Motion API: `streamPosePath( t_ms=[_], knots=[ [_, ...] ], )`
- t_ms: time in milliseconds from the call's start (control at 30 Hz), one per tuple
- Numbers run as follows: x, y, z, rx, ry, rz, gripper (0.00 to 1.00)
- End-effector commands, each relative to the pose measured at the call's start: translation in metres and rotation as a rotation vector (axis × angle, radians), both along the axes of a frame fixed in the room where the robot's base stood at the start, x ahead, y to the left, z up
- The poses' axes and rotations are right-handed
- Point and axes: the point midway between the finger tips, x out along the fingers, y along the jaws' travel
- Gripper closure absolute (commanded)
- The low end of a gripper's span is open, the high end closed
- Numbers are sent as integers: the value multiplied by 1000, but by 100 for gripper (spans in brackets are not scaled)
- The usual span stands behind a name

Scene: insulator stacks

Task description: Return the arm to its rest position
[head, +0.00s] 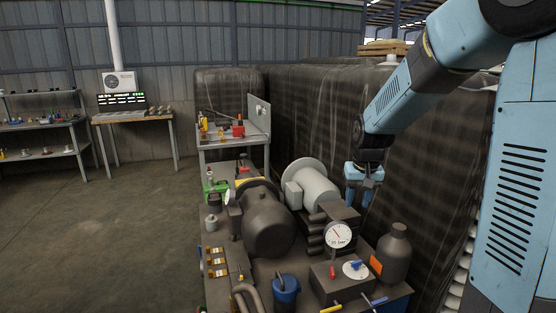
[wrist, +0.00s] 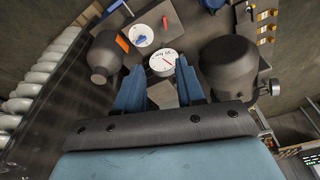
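My arm (head: 410,90) is blue and dark grey, and reaches in from the upper right. My gripper (head: 363,184) points down above the right side of the cluttered workbench, beside a white-grey motor-like cylinder (head: 314,188). In the wrist view, the two blue fingers of my gripper (wrist: 160,66) stand apart with a clear gap. Nothing is held between them. A round white gauge (wrist: 166,63) and a dark block show past the fingertips, apparently below. How far the fingertips are from the bench items is hard to tell.
The bench holds a dark pump body (head: 268,222), the gauge on its block (head: 338,235), a dark bottle (head: 394,255) and a blue cup (head: 286,292). Dark wrapped stacks (head: 425,150) stand close behind my arm. White ribbed insulators (wrist: 45,75) line the wrist view's left. Floor at left is clear.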

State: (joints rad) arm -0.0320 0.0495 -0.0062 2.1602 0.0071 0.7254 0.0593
Motion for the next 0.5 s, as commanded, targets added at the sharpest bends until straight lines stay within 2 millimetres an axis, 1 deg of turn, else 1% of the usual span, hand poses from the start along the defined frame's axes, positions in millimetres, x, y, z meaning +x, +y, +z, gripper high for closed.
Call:
streamPosePath(
  t_ms=[33,200,367,500],
  knots=[
    [-11,-1,13,0,-17,2,62],
    [-48,-4,43,-2,-59,6,62],
    [-84,-6,68,-3,-100,12,62],
    [-116,-8,84,-6,-134,16,62]
  ],
)
